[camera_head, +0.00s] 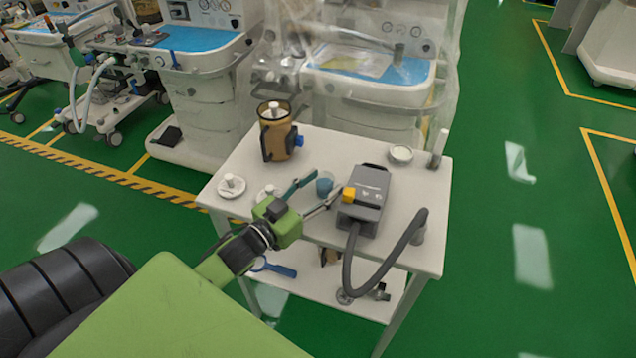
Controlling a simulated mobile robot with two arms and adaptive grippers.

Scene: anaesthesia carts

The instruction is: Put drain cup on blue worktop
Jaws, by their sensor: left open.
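A small blue translucent cup (325,187), which looks like the drain cup, stands on the white table (235,160). My left gripper (324,183) is open, with its two fingers pointing at the cup, one on each side of it in the picture. I cannot tell whether either finger touches it. Blue worktops show on the carts behind: one (195,39) at the upper left and another (400,72) behind the table, under clear plastic sheeting. My right gripper is out of view.
A grey device (372,188) with a yellow part and a dark hose (385,265) stands right of the cup. An amber canister (278,140) stands at the table's back left. Small white discs (231,188) lie at the left. Green floor is open at the right.

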